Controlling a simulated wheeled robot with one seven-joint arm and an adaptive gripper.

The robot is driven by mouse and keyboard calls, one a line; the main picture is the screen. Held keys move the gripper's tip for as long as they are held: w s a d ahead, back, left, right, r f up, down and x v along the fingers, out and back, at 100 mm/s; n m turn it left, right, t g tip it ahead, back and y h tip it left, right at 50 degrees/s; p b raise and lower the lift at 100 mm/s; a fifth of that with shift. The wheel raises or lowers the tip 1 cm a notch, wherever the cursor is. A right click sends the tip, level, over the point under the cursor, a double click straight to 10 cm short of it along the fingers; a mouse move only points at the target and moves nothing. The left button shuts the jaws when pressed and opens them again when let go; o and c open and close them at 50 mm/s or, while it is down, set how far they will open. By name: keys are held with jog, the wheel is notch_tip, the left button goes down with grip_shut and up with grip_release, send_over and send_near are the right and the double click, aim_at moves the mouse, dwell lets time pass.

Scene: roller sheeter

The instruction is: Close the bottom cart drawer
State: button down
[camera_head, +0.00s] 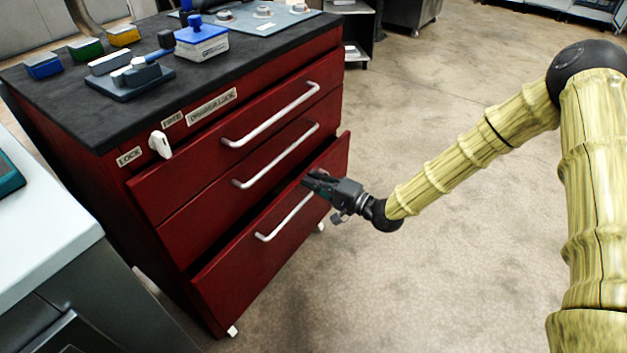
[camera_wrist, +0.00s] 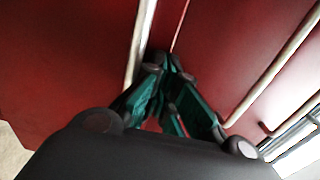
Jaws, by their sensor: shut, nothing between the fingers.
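The bottom drawer (camera_head: 262,256) of the red cart (camera_head: 170,235) is pulled out a little, its front standing proud of the drawers above. It has a long silver handle (camera_head: 278,222). My gripper (camera_head: 312,180) is shut and empty at the upper right of the bottom drawer front, overlapping the right end of its handle in the head view. In the wrist view my gripper's fingertips (camera_wrist: 172,62) point at the red drawer fronts, close to a silver handle (camera_wrist: 140,45). I cannot tell whether they touch the drawer.
The middle drawer (camera_head: 225,195) and top drawer (camera_head: 300,112) sit above with silver handles. The cart's black top (camera_head: 270,50) holds a blue-handled block and other small items. A grey cabinet (camera_head: 65,275) stands at the left. The floor (camera_head: 450,270) at the right is clear.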

jog(key=shift+s+d, duration=0.3)
jog(key=shift+d, duration=0.2)
jog(key=p+v, duration=0.3)
jog(key=v, duration=1)
jog(key=w+a+r+g+h+p, duration=0.4)
jog(key=a+r+g+h+p, duration=0.1)
jog(key=r+h+p, duration=0.15)
jog(key=shift+h, duration=0.25)
jog(key=shift+b+x, duration=0.9)
jog(key=shift+x, duration=4.05)
jog(key=shift+a+r, duration=0.15)
